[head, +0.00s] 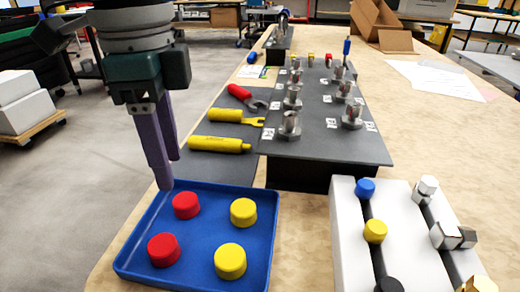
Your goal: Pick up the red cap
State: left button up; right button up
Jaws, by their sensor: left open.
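Two red caps lie in the blue tray (200,269): a farther red cap (186,205) and a nearer red cap (164,249). Two yellow caps share the tray, a farther yellow cap (243,212) and a nearer yellow cap (230,261). My left gripper (164,171) points down over the tray's far left edge, close to the farther red cap. It is open, and nothing shows between its purple fingers. The gap between the fingers is narrow from this angle. My right gripper is not in view.
A white rack (350,245) with blue, yellow, black and metal pieces stands at the right. A dark raised platform (330,140) with several metal fittings stands behind. Red and yellow tools (219,144) lie beside it. Cardboard boxes (378,18) stand far back.

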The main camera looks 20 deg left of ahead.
aim_at(186, 200)
pick_arm(q)
jog(key=f, duration=0.2)
jog(key=f+b, duration=0.1)
jog(key=f, duration=0.1)
jog(key=f+b, duration=0.1)
jog(key=f, duration=0.1)
jog(key=shift+w+d+f, duration=0.2)
jog(key=shift+d+f, duration=0.1)
jog(key=shift+f, duration=0.05)
jog(key=shift+c, duration=0.3)
grip_shut()
